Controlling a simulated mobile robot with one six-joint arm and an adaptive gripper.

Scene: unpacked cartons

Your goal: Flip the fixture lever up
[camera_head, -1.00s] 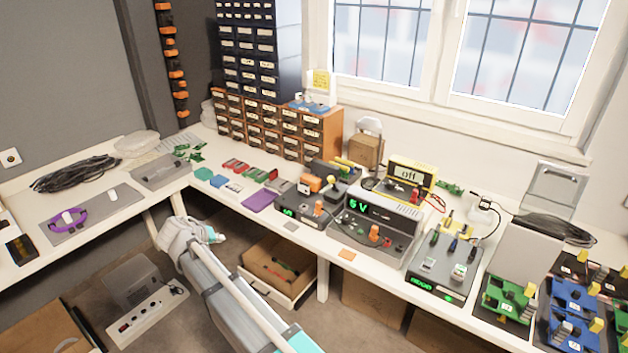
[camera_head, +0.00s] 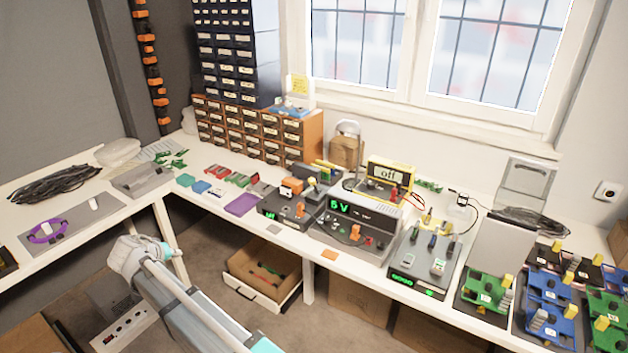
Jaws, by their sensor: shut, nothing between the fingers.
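Several board fixtures with small upright yellow and grey parts stand on the right end of the bench. They include a green one (camera_head: 476,284), a blue one (camera_head: 559,330) and another green one (camera_head: 605,334) at the right edge. I cannot tell which small part is the fixture lever or whether it is up or down. My gripper is not visible; only a grey and white stretch of my arm shows at lower left, well away from the fixtures.
The bench (camera_head: 318,247) holds a 5 V power supply (camera_head: 345,232), a yellow meter reading "off" (camera_head: 388,174) and drawer cabinets (camera_head: 238,130) at the back.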

